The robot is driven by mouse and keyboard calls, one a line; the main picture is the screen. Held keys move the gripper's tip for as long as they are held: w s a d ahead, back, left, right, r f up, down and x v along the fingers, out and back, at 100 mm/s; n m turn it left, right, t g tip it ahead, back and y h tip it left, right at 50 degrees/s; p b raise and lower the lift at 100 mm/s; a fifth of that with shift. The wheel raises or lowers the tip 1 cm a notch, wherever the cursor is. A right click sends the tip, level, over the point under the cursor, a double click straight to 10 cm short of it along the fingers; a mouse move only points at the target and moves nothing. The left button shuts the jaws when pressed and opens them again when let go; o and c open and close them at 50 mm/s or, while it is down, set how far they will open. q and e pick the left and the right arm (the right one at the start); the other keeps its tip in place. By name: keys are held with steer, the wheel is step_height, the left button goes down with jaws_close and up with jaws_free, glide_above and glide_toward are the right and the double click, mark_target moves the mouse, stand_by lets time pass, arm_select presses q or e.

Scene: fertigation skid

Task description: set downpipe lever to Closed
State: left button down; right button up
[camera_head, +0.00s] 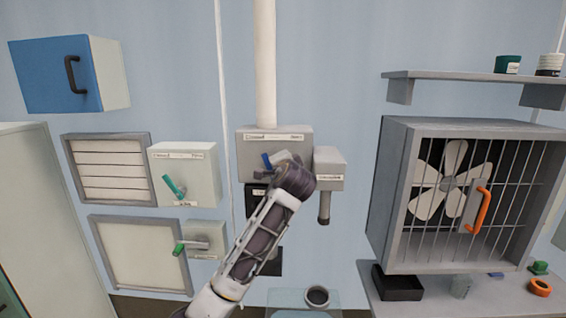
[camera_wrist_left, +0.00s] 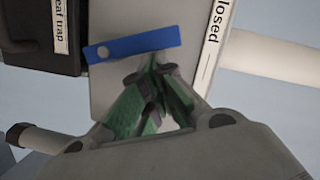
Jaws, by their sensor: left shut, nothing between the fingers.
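The grey downpipe box (camera_head: 248,139) is on the wall at the foot of a white vertical pipe (camera_head: 264,70). Its short blue lever (camera_head: 266,161) is partly hidden by my left wrist. In the left wrist view the blue lever (camera_wrist_left: 135,45) lies slightly tilted across the box face, with a round pivot near its left end. A "Closed" label (camera_wrist_left: 214,40) is to its right. My left gripper (camera_wrist_left: 154,75) is shut and empty, its green-padded fingertips at the lever's lower edge. I cannot tell whether they touch it. My right gripper is out of view.
A black leaf trap box (camera_wrist_left: 40,35) sits beside the downpipe box. A small grey box (camera_head: 328,160) with a downward handle is close on its right. White valve boxes (camera_head: 190,165) with green levers are to the left. A caged fan (camera_head: 452,190) juts out at right.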

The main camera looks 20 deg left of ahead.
arm_select(q)
steer(key=shift+s+a+n, duration=0.1)
steer(key=shift+a+n, duration=0.3)
steer(key=shift+n, duration=0.2)
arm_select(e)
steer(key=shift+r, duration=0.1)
arm_select(q)
steer(key=shift+h, duration=0.3)
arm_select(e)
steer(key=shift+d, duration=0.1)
